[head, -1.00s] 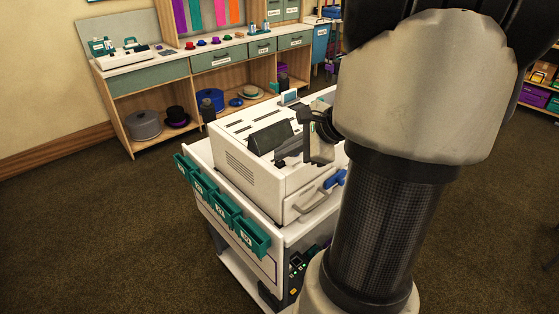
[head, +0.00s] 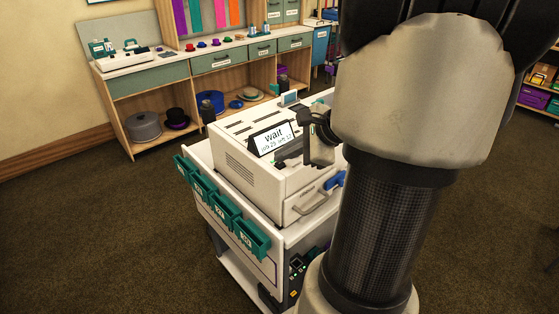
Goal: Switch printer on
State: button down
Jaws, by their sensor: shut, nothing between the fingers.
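The printer (head: 240,172) is a white boxy machine with slots on top, standing on a white cart. Its tilted display (head: 272,138) is lit white and reads "wait", with a smaller line below that is hard to read. A small green light shows just below the display's right end. My gripper (head: 316,145) is shut and empty at the printer's right side, close to the display. Its fingertips are small and partly hidden, so I cannot tell whether they touch the printer. My arm hides the printer's right rear part.
Teal bins (head: 222,209) hang along the cart's left side. A blue handle (head: 335,180) sticks out near the printer's front drawer. A wooden counter (head: 160,70) with hats and a small machine stands along the back wall. The carpet at left is clear.

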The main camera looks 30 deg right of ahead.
aim_at(285, 168)
jog(key=shift+r, duration=0.25)
notch_tip(285, 168, up, 6)
jog(key=p, duration=0.4)
jog(key=shift+f+p, duration=0.1)
jog(key=shift+p, duration=0.25)
dwell(0.9)
